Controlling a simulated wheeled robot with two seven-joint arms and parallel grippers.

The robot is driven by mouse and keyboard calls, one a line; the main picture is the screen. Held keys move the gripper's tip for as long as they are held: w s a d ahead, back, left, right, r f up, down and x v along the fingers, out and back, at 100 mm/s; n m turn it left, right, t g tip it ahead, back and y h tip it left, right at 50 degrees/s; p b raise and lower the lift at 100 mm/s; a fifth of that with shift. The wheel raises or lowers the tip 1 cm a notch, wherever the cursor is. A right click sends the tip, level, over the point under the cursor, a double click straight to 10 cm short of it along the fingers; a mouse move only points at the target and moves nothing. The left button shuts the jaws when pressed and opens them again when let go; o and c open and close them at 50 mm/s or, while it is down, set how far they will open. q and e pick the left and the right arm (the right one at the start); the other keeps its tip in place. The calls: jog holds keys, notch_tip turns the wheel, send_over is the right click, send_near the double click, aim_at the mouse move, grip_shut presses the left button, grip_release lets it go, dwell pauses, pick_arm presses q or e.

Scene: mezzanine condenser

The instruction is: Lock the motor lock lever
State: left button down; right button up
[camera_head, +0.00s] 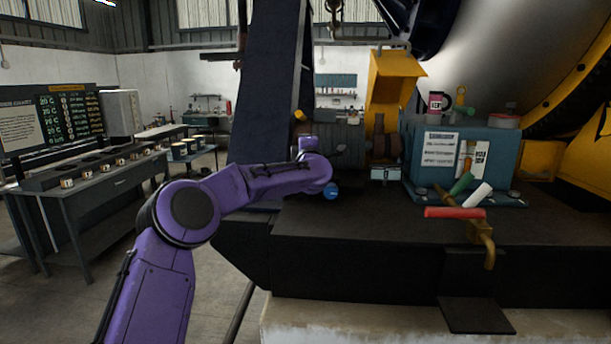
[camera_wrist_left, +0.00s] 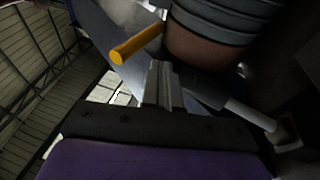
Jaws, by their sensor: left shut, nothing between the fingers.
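A yellow-orange handle (camera_wrist_left: 138,43), likely the motor lock lever, sticks out beside a ribbed round body in the left wrist view. It also shows as a small yellow end (camera_head: 300,115) at the left of the grey ribbed motor (camera_head: 332,133) in the head view. My left gripper (camera_wrist_left: 163,68) is shut and empty, its fingertips just below the handle with no clear contact. In the head view the purple left arm reaches to the motor's front, where the gripper (camera_head: 341,149) shows small. My right gripper is not in view.
A pale rod (camera_wrist_left: 250,116) lies right of the fingers. In the head view a red handle (camera_head: 455,212) on a brass pipe, a green handle (camera_head: 461,184) and a white handle (camera_head: 479,195) stand near a blue box (camera_head: 485,145). The black deck's front (camera_head: 350,225) is clear.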

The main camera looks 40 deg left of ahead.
pick_arm(q)
jog(key=shift+w+a, duration=0.2)
jog(key=shift+w, duration=0.15)
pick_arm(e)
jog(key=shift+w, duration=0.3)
pick_arm(q)
jog(key=s+d+r+b, duration=0.4)
jog(key=s+d+r, duration=0.3)
jog(key=s+d, duration=0.1)
jog(key=shift+d, duration=0.55)
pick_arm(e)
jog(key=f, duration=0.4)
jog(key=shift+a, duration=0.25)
pick_arm(q)
jog(key=shift+r, duration=0.1)
